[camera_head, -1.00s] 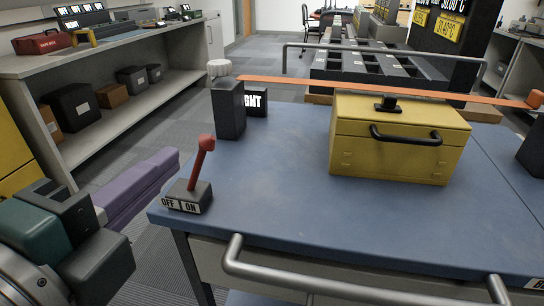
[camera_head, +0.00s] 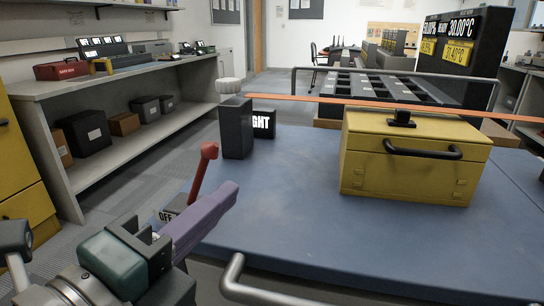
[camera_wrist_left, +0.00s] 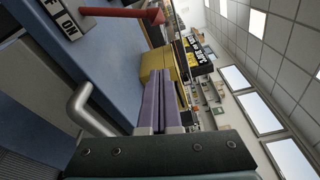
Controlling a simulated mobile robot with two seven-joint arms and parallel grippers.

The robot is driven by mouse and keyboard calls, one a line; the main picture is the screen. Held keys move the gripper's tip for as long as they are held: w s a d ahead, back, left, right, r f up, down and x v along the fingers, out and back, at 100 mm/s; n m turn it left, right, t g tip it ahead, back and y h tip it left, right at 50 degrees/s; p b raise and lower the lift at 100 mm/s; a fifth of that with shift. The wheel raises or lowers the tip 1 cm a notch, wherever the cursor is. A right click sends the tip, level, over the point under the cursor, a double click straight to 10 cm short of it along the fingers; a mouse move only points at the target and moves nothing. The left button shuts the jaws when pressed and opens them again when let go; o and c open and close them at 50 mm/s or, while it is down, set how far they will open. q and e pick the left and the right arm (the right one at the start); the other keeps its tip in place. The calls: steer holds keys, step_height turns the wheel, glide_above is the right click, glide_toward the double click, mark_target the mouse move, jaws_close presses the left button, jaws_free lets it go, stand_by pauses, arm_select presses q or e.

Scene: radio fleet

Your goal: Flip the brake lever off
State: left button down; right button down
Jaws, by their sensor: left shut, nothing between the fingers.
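The brake lever (camera_head: 203,172) is a red handle with a round knob, on a small dark base at the cart's near left corner. It leans to the right, toward the ON side. My left gripper (camera_head: 232,190) has purple fingers, shut and empty. In the head view the fingers pass in front of the base and hide its ON side; OFF still shows. In the left wrist view the red handle (camera_wrist_left: 120,13) and the OFF/ON label are at upper left, and the shut fingers (camera_wrist_left: 158,80) appear apart from the handle. My right gripper is out of view.
A grey handle rail (camera_head: 235,280) runs along the front. Shelves (camera_head: 130,135) stand at left.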

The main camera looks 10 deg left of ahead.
mark_target(199, 176)
arm_select(q)
steer(key=w+a, duration=0.2)
steer(key=w, duration=0.4)
steer(key=shift+w+a+r+p, duration=0.2)
steer(key=shift+w+r+p, duration=0.15)
steer(key=shift+w+p, duration=0.1)
steer(key=shift+s, duration=0.1)
steer(key=shift+a, duration=0.1)
steer(key=shift+a+r+n, duration=0.2)
steer(key=shift+n, duration=0.2)
